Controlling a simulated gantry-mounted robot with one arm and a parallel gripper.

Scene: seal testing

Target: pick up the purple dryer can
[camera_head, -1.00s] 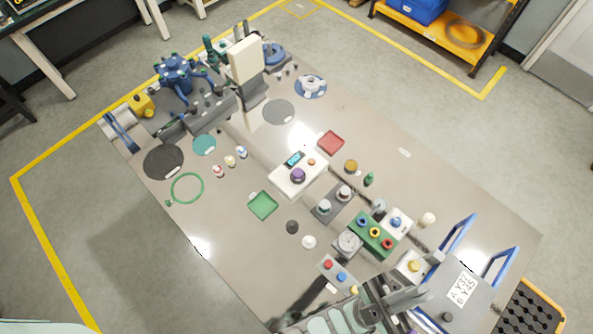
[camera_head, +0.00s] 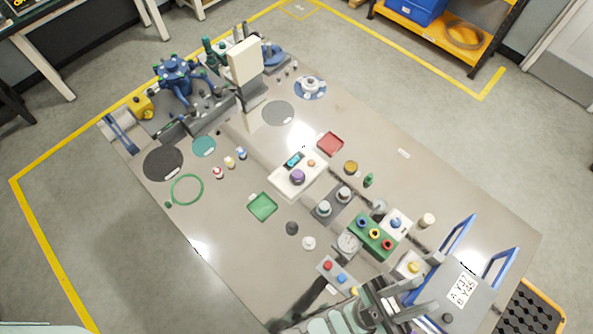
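The purple dryer can (camera_head: 297,177) stands on a white scale-like device (camera_head: 287,187) near the middle of the bench. It is upright, with nothing touching it from above. What appears to be my gripper (camera_head: 407,299) is at the bottom right of the picture, at the end of a grey-green segmented part. It is well apart from the purple can, toward the bench's near right end. Its fingers are too small and cluttered to tell whether they are open or shut, and nothing held is clearly visible.
A red tray (camera_head: 330,143) lies behind the scale and a green tray (camera_head: 262,206) in front. A grey block with two round pieces (camera_head: 333,202) and a green block with coloured knobs (camera_head: 371,237) stand to the right. Blue handles (camera_head: 458,238) rise at the right end.

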